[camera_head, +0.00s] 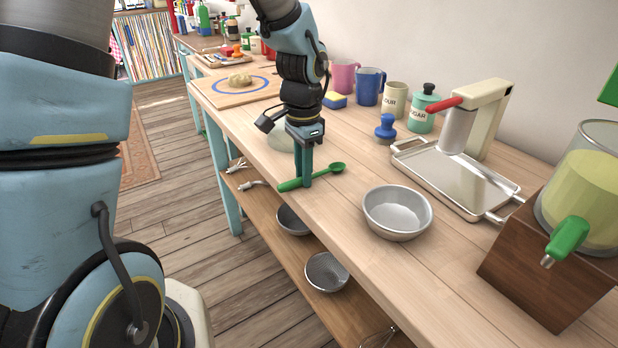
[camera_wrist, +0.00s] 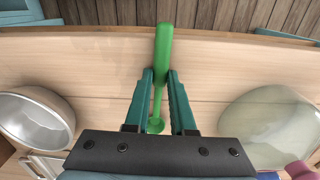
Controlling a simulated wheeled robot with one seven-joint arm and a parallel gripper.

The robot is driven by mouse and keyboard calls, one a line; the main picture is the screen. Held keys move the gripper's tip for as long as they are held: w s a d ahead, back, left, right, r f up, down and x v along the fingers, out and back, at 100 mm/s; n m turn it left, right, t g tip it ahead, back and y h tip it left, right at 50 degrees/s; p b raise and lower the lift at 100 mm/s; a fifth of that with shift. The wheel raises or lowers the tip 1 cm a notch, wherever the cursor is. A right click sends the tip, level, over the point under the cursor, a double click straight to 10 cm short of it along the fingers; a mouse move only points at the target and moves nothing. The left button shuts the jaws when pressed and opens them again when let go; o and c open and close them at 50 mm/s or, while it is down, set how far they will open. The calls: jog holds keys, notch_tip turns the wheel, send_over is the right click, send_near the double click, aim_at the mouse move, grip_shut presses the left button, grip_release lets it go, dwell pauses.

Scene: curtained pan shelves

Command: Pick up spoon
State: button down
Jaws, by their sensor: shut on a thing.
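The green spoon (camera_head: 327,172) is at the front edge of the wooden counter, its bowl to the right and its handle to the left in the head view. My gripper (camera_head: 302,184) points straight down over it, shut on the spoon's handle. In the wrist view the spoon (camera_wrist: 162,55) runs between the two teal fingers of my gripper (camera_wrist: 161,78), with its thick handle end toward the counter edge and its bowl near the palm. I cannot tell whether the spoon is lifted off the counter.
A metal bowl (camera_head: 397,212) stands right of the spoon, and a pale translucent bowl (camera_wrist: 268,122) is on the other side. Behind are a metal tray (camera_head: 455,180), a blue-handled stamp (camera_head: 385,129), mugs (camera_head: 369,86) and canisters. A lower shelf (camera_head: 262,215) holds metal strainers.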

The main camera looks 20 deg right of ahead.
notch_tip(320, 180, up, 10)
jog(key=b, duration=0.1)
jog(key=c, duration=1.3)
grip_release()
grip_shut()
